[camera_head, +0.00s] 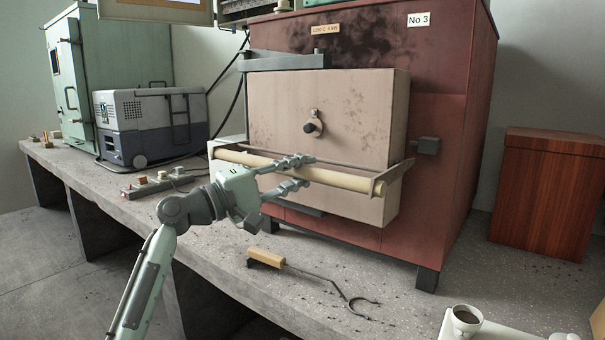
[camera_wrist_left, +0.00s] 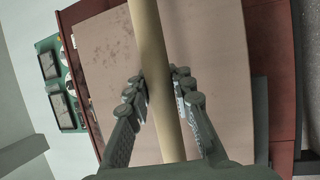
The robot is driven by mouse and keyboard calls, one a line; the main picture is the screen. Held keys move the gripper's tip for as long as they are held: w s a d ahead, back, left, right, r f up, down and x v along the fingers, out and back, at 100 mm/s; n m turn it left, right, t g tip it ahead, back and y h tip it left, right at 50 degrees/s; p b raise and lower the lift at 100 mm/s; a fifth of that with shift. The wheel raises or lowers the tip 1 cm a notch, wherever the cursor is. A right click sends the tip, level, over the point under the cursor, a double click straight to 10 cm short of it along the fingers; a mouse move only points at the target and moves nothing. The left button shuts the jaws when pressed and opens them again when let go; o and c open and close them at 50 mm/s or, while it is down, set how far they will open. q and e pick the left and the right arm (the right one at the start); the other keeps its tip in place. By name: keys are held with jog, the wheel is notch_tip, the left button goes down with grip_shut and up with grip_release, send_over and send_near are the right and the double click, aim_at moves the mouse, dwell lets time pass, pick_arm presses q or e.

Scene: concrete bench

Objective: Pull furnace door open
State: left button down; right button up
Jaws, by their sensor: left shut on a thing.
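The furnace (camera_head: 451,150) is a large dark red box on the bench, with black soot stains. Its beige door (camera_head: 365,110) is on the front, with a round black knob (camera_head: 312,127). A pale bar handle (camera_head: 345,180) runs across the lower part of the door on brackets. My left gripper (camera_head: 297,172) is shut on the bar handle near its middle. In the left wrist view the handle (camera_wrist_left: 152,60) passes between the two fingers (camera_wrist_left: 160,95), with the beige door behind it. My right gripper is not in view.
Tongs with a wooden grip (camera_head: 268,258) lie on the bench (camera_head: 250,290) in front of the furnace. A grey portable box (camera_head: 150,120) and a green cabinet (camera_head: 115,65) stand at left. A reddish wooden box (camera_head: 545,190) is at right.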

pick_arm(q)
jog(key=shift+s+r, duration=0.1)
jog(key=shift+r, duration=0.15)
jog(key=shift+a+f, duration=0.1)
jog(key=shift+a, duration=0.1)
jog(key=s+a+m+g+h+b, duration=0.2)
jog(key=s+a+g+b, duration=0.1)
jog(key=a, duration=1)
jog(key=shift+s+m+g+b, duration=0.35)
jog(key=shift+m+g+b, duration=0.05)
jog(key=shift+g+b, duration=0.25)
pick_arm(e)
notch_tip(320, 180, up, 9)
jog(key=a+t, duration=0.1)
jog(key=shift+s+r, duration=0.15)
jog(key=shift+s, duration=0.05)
pick_arm(q)
jog(key=shift+a, duration=0.1)
